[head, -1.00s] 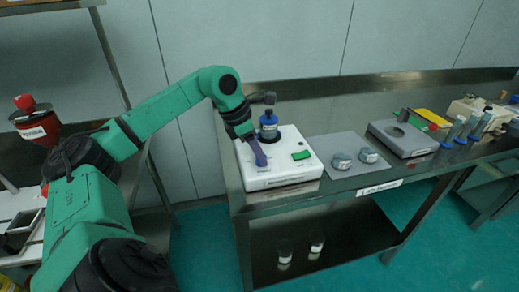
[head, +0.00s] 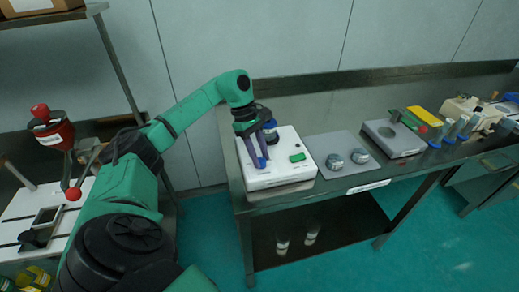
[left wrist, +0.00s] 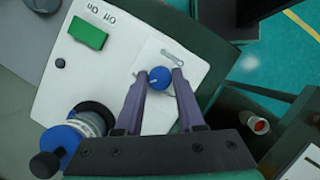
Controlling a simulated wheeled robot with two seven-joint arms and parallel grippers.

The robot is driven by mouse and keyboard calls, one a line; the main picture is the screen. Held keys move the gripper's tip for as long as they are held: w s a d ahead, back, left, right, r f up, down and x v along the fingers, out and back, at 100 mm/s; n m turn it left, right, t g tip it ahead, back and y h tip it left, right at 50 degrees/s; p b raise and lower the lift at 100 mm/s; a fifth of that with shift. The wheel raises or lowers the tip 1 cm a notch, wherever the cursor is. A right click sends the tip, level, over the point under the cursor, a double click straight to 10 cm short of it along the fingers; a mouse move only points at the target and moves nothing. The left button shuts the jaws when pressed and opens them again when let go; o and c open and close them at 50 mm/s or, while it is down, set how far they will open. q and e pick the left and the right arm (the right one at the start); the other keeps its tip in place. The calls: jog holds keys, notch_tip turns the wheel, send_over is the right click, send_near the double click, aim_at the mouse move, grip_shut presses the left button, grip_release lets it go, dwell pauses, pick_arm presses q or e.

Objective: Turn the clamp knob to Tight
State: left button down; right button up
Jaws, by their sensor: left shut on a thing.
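The white machine box (head: 277,177) stands on the bench, and its top fills much of the left wrist view (left wrist: 75,65). A round blue knob (left wrist: 160,77) with a pale pointer line sits on this top, beside a slot-like grey mark. My left gripper (head: 262,163) points down over the box. In the left wrist view its purple fingers (left wrist: 158,79) are shut on the blue knob, one on each side. I cannot read any Tight marking. My right gripper is not in view.
A blue-and-clear round stack (left wrist: 85,125) with a black knob (left wrist: 45,165) stands close to my left gripper. A green switch (head: 297,158) is on the box top. A grey mat (head: 343,150) holds two round metal pieces to the right. A red funnel (head: 52,128) stands at left.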

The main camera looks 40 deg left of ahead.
pick_arm(q)
jog(key=shift+w+m+g, duration=0.1)
jog(key=shift+m+g, duration=0.6)
jog(key=shift+m, duration=1.3)
jog(key=c, duration=0.5)
grip_release()
jog(key=v, duration=0.5)
jog(key=shift+w+r, duration=0.2)
jog(key=shift+r, duration=0.1)
jog(key=p+v, duration=0.5)
jog(key=v, duration=0.4)
jog(key=shift+d+p, duration=0.1)
jog(key=shift+p, duration=0.3)
